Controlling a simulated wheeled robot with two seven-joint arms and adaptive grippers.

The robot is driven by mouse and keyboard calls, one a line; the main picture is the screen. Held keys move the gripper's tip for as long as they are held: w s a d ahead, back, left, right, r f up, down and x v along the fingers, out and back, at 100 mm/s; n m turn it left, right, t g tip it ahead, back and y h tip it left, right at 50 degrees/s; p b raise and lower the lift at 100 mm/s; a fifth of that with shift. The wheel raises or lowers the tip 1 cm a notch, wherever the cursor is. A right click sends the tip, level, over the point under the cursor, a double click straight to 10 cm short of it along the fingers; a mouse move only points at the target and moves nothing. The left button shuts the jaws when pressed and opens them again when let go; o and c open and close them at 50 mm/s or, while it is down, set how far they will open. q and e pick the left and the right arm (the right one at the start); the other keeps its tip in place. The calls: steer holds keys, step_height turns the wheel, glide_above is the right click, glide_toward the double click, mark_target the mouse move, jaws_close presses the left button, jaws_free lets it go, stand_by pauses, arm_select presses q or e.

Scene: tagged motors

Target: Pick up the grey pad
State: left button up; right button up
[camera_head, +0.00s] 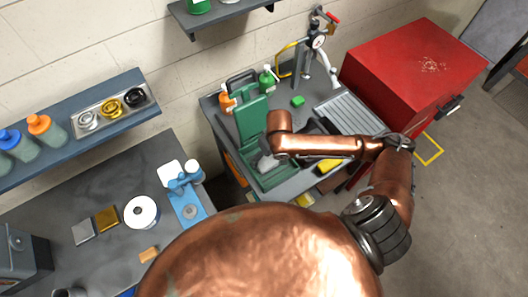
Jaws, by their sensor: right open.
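The grey pad (83,230) is a small flat light-grey square. It lies on the dark grey table at the lower left, beside a gold-brown pad (106,218). My right gripper (266,162) is at the end of the copper arm over the green case on the cart, far to the right of the grey pad. It is open; its fingers are small and partly hidden by my own wrist. My left gripper is out of view.
A white roll (141,211), a blue stand (187,205) and an orange-tan block (149,254) are on the dark table (60,195). A grey box (22,262) stands at its left. A shelf (62,117) with bottles hangs above. A red cabinet (405,75) stands right.

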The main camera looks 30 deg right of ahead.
mark_target(269, 161)
steer(key=shift+w+d+r, duration=0.25)
steer(key=shift+w+d, duration=0.15)
steer(key=shift+d, duration=0.1)
steer(key=shift+w+d+f+h, duration=0.1)
steer(key=shift+f+h, duration=0.05)
steer(key=shift+f, duration=0.8)
steer(key=shift+w+d+f+h, duration=0.1)
steer(key=shift+f+h, duration=0.05)
steer(key=shift+f, duration=0.75)
steer(key=f, duration=0.3)
steer(key=shift+w+f, duration=0.25)
steer(key=shift+f, duration=0.05)
steer(key=shift+a, duration=0.1)
steer(key=c, duration=0.5)
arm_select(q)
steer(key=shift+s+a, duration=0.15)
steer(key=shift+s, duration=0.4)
arm_select(e)
steer(key=c, duration=0.4)
